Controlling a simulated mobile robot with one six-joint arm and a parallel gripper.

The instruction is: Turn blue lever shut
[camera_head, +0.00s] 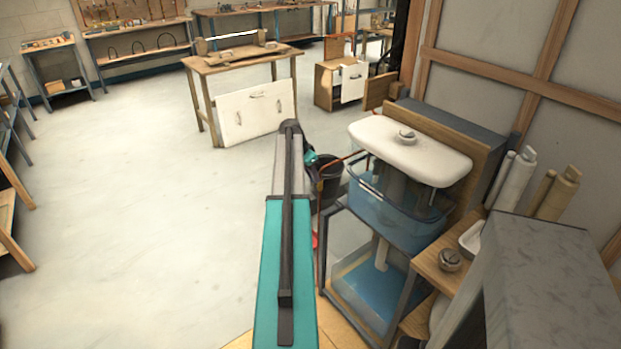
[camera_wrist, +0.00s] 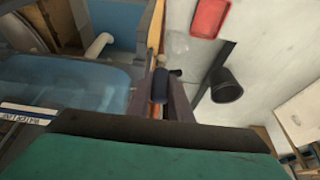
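In the wrist view, a short dark blue piece (camera_wrist: 160,86), which looks like the lever's grip, shows between the two fingers of my gripper (camera_wrist: 161,92). In the head view, my arm reaches forward left of the sink unit and hides most of the gripper and the lever. A thin copper-orange pipe (camera_head: 343,160) shows beside the arm's end.
A clear blue basin (camera_head: 395,205) under a white top (camera_head: 410,150) stands right of my arm. A dark bucket (camera_head: 328,176) is on the floor past the arm; it also shows in the wrist view (camera_wrist: 226,86), with a red tray (camera_wrist: 209,17). Floor on the left is free.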

